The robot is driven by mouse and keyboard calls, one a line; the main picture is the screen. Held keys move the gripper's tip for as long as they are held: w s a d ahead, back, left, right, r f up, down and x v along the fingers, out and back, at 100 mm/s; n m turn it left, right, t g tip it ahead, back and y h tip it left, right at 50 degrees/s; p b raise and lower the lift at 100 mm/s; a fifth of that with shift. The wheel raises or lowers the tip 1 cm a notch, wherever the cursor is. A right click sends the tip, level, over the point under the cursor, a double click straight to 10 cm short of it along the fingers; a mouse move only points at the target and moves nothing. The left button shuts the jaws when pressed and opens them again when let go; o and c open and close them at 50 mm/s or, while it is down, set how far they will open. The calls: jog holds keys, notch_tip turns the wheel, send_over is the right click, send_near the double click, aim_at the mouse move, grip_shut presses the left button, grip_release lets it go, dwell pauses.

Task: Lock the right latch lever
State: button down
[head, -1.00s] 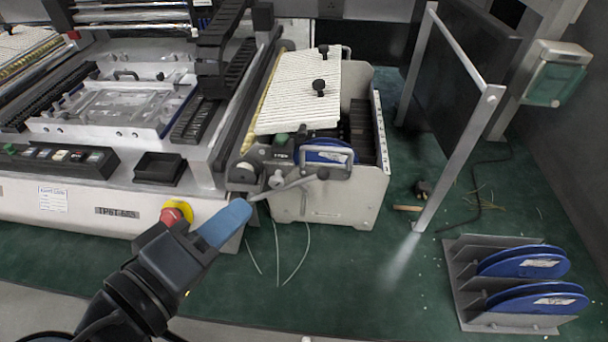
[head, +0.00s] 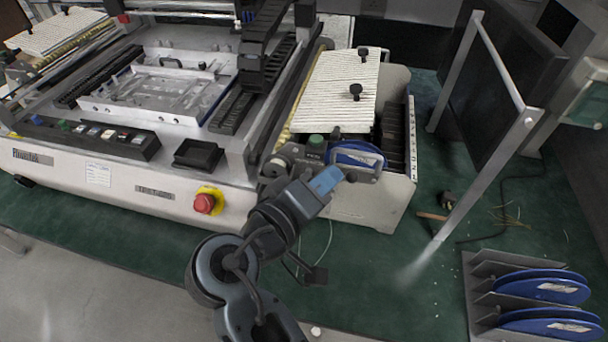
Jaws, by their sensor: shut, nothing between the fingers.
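The feeder unit (head: 366,205) stands at the right side of the machine, with latch hardware at its front end, below the ribbed white cover. A grey latch lever (head: 352,175) shows only in small part beside my fingers. The rest of it is hidden behind my gripper, so its angle cannot be told. My gripper (head: 327,180) is shut and empty, with its blue fingertips at the front of the latch. Whether they touch the lever cannot be told.
A blue reel (head: 360,154) sits in the feeder, beside the latch. A red emergency button (head: 204,203) is on the machine front, left of my arm. A metal frame post (head: 480,135) and a rack of blue reels (head: 540,290) stand at the right. Green bench between is mostly free.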

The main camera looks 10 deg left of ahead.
jog(key=shift+w+d+f, duration=0.15)
jog(key=shift+d+f, duration=0.1)
jog(key=shift+d, duration=0.15)
jog(key=d+f+m+g+y+b, duration=0.1)
jog(key=d+f+m+y+b, duration=0.2)
jog(key=f+b, duration=0.4)
jog(key=shift+d+f+m, duration=0.6)
jog(key=shift+f+m, duration=0.05)
jog(key=shift+m, duration=0.35)
